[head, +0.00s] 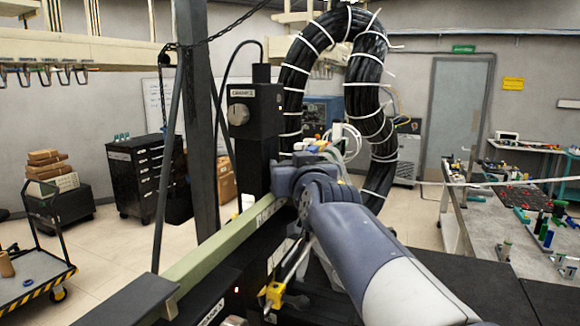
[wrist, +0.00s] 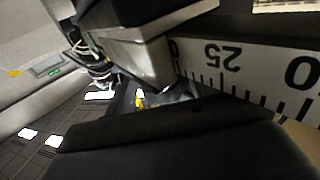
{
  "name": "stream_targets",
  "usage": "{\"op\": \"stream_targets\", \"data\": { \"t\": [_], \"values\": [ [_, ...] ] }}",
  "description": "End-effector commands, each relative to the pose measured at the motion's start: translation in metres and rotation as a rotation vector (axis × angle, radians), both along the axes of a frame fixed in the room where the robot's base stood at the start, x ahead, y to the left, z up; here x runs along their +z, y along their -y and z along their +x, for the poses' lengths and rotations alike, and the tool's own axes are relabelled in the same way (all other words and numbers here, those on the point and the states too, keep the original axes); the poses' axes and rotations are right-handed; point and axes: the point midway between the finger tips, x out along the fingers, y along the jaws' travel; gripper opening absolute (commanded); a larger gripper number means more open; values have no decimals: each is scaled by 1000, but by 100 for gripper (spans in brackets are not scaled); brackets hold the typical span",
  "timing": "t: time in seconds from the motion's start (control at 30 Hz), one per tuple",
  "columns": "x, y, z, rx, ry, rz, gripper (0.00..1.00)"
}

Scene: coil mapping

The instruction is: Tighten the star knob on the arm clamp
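A pale green beam (head: 222,245) runs from lower left toward the middle in the head view. A scale face (wrist: 245,75) with the number 25 fills the upper right of the wrist view. A black block (head: 262,124) on the upright column carries a grey round knob (head: 238,114); I cannot tell whether this is the star knob. A dark block with a grey underside (wrist: 145,45) hangs close beside the scale in the wrist view. My arm reaches to the beam's far end; my gripper's fingers are hidden behind it in the head view and not clear in the wrist view.
A thick black cable loop (head: 372,95) with white ties hangs just behind my arm. A dark grey post (head: 197,120) stands left of the column. A yellow-handled part (head: 272,292) sits low, below my wrist. A workbench (head: 490,228) with loose parts is at right.

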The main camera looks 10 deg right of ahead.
Motion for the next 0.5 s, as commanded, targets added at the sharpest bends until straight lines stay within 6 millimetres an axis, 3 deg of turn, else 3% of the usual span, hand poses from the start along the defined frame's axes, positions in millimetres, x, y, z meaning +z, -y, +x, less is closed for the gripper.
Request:
{"op": "stream_targets", "data": {
  "t": [0.5],
  "values": [
    [4,-2,-1,5,8,2,60]
  ]
}}
